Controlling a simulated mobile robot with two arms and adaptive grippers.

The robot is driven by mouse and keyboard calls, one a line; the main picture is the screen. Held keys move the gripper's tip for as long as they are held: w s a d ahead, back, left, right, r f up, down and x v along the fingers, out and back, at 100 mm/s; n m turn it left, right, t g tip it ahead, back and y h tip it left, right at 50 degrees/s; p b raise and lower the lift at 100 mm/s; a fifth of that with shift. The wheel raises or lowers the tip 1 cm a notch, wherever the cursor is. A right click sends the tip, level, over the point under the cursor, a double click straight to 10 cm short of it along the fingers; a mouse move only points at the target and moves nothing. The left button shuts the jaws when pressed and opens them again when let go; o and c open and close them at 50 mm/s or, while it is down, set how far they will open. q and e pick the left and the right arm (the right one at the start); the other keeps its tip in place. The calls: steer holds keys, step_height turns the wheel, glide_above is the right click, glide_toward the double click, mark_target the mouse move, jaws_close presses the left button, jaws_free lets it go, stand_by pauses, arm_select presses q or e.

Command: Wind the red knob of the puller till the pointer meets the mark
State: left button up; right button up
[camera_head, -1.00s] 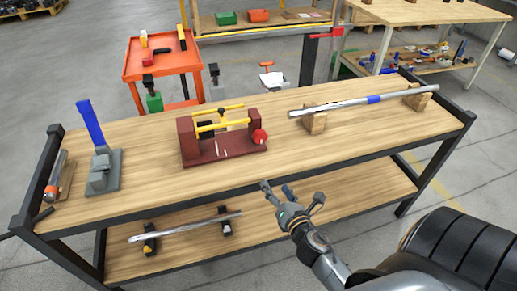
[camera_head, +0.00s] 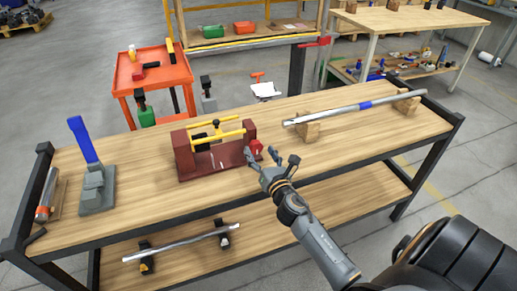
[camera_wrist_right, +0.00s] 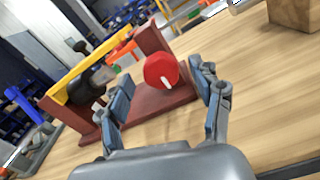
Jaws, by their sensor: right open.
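The puller (camera_head: 204,165) is a dark red frame with yellow bars and a black carriage, standing on the bench top. Its red knob (camera_head: 256,148) is on the right end. In the right wrist view the red knob (camera_wrist_right: 162,70) shows a white line on its face. My right gripper (camera_head: 262,158) is open, just in front of the knob. In the wrist view its fingers (camera_wrist_right: 163,92) stand on either side of the knob with gaps, not closed on it. White marks lie on the puller's base; the pointer is too small to make out. My left gripper is not in view.
A silver bar with a blue band (camera_head: 355,109) rests on wooden blocks to the right. A grey jack with a blue lever (camera_head: 95,190) stands at the left. The wooden bench top (camera_head: 290,180) is clear around the knob.

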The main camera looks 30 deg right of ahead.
steer(key=shift+x, duration=1)
steer(key=c, duration=1.1)
steer(key=shift+c, duration=0.2)
steer(key=shift+m, duration=0.3)
